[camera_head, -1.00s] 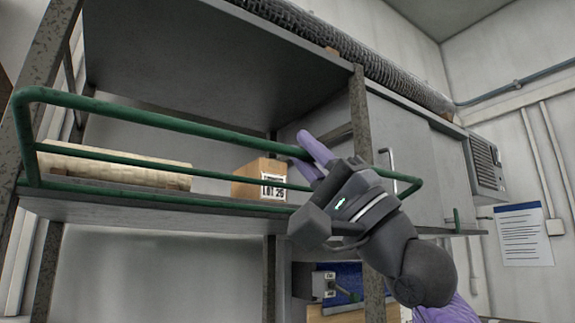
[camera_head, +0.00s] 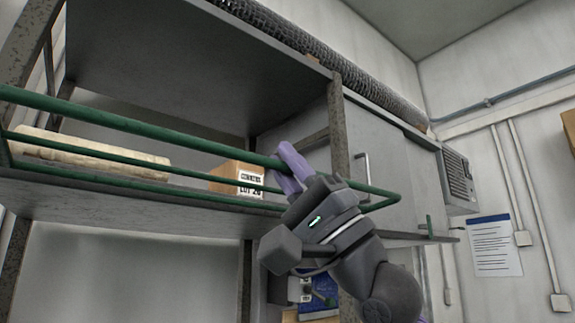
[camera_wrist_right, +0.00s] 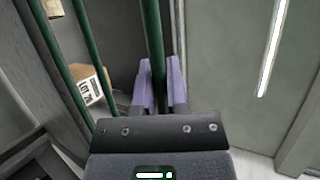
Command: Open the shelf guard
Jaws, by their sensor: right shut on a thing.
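The shelf guard (camera_head: 130,127) is a green frame of parallel rails along the front of the metal shelf (camera_head: 130,209). Its right end bends back near the shelf post. My right gripper (camera_head: 289,163) is shut on the guard's top rail, left of that bend. In the right wrist view, the green rail (camera_wrist_right: 153,45) runs between the two purple fingers of my right gripper (camera_wrist_right: 159,82). The guard's left end is cut off in the head view. My left gripper is not in view.
A cardboard box (camera_head: 237,178) and a pale roll (camera_head: 90,151) lie on the shelf behind the guard. A metal post (camera_head: 338,125) stands close behind my right gripper. Grey cabinet doors (camera_head: 400,165) with a handle are to the right.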

